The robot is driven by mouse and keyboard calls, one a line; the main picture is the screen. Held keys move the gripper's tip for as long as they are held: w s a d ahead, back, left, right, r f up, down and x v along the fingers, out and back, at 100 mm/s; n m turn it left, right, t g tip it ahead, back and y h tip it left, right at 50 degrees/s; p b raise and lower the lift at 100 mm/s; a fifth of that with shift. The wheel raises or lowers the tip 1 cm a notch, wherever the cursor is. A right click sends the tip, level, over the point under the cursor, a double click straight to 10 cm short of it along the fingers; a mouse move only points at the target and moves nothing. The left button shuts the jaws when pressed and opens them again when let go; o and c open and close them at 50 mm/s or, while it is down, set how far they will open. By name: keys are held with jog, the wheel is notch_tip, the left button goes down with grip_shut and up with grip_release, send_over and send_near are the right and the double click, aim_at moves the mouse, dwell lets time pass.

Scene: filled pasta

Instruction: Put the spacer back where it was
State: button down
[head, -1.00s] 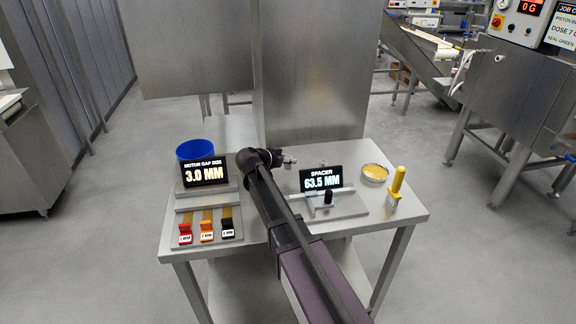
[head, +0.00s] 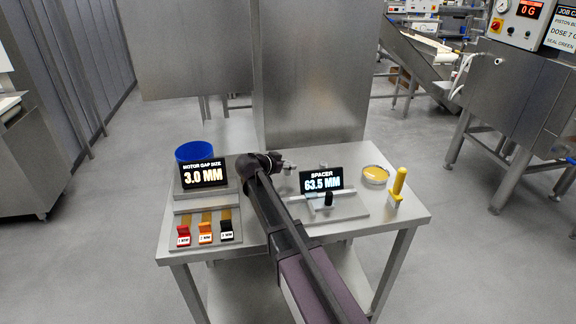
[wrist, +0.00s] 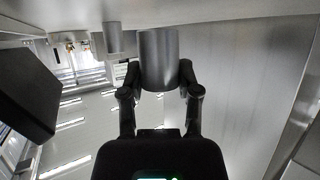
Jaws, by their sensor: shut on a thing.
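My gripper (head: 287,165) is over the back middle of the steel table, between the two displays. In the wrist view my gripper (wrist: 158,82) is shut on a plain grey metal cylinder, the spacer (wrist: 158,55), with a finger on each side. The cylinder's far end is near the table surface; I cannot tell whether it touches. A display reading SPACER 63.5 MM (head: 321,181) stands to the right of the gripper on a grey fixture (head: 350,208) with a black knob (head: 328,199). A second grey cylinder (wrist: 113,38) shows beyond the held one in the wrist view.
A display reading MOTOR GAP SIZE 3.0 MM (head: 203,175) stands at left, with a blue container (head: 194,151) behind it. Red, orange and black tagged pieces (head: 205,232) lie in front. A yellow-filled dish (head: 375,175) and yellow-handled tool (head: 398,186) stand at right.

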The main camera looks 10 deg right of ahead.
jog(key=shift+c, duration=1.6)
grip_release()
jog(key=shift+s, duration=0.1)
jog(key=shift+d, duration=0.1)
jog(key=shift+r+p, duration=0.75)
jog(key=shift+p, duration=0.1)
jog(key=p+v, duration=0.4)
jog(key=v, duration=0.8)
jog(key=shift+f+p, duration=0.2)
jog(key=shift+p, duration=0.2)
